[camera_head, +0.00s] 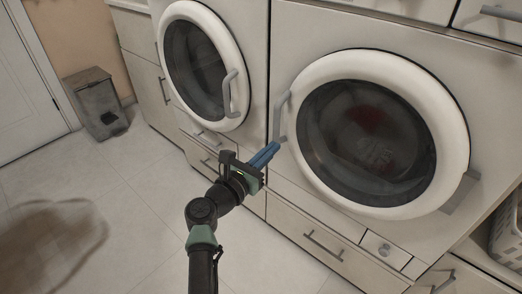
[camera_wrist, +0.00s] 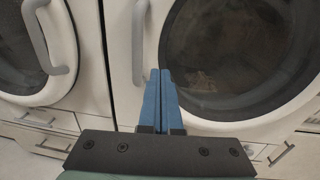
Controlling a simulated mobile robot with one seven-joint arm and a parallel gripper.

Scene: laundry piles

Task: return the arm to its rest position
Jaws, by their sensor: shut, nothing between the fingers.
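My gripper (camera_head: 265,155) is stretched out in front of the two front-loading machines, with its blue fingers together and nothing between them. The right machine's door (camera_head: 452,115) looks shut, with something dark red dimly visible behind the glass.
The left machine's door (camera_head: 228,50) looks shut. Drawers with grey handles (camera_head: 323,246) run below the machines. A grey bin (camera_head: 97,103) stands by the wall near a white door (camera_head: 25,85). A brown blurred shape (camera_head: 50,245) lies at lower left. A light basket (camera_head: 508,235) is at far right. Tiled floor between is clear.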

